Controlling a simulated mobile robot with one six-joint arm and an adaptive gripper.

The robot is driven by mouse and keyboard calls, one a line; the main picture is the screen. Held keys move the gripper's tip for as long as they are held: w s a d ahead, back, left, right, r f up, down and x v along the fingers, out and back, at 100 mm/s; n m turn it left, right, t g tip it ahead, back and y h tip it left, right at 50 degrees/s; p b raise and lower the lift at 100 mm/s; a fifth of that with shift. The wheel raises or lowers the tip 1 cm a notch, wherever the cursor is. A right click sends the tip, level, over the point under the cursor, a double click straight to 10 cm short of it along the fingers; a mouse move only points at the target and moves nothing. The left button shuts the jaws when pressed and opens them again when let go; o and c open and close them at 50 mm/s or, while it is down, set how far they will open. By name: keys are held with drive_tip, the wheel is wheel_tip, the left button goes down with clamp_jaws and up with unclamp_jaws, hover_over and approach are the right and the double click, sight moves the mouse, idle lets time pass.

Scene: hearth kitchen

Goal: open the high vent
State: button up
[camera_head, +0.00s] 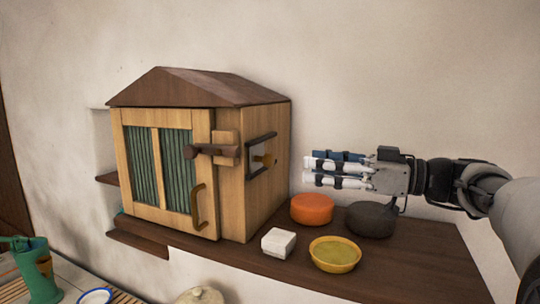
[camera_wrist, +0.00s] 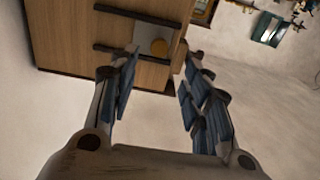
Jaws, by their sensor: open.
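A wooden house-shaped cabinet (camera_head: 230,200) stands on the shelf. High on its right side is the vent, two dark rails with a pale patch (camera_wrist: 128,36) and a round yellowish knob (camera_wrist: 159,47) between them. The brass knob (camera_head: 267,159) also shows from the side in the head view. I cannot tell whether the pale patch is a panel or an opening. My gripper (camera_head: 308,171) is open and empty, level with the vent and apart from it to the right. In the wrist view the knob lies ahead, between the fingertips (camera_wrist: 160,62).
An orange round thing (camera_head: 312,208), a dark round pot (camera_head: 370,219), a yellow bowl (camera_head: 335,254) and a white block (camera_head: 279,242) stand on the shelf (camera_head: 430,262) below my gripper. The cabinet front has a wooden latch (camera_head: 212,151) and a brass handle (camera_head: 198,205).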

sight(273, 160)
drive_tip(key=p+x, duration=0.2)
drive_tip(key=x, duration=0.9)
drive_tip(key=shift+a+p, duration=0.15)
drive_tip(key=shift+p, duration=0.2)
drive_tip(key=shift+w, duration=0.1)
drive_tip(key=shift+c, duration=0.4)
clamp_jaws()
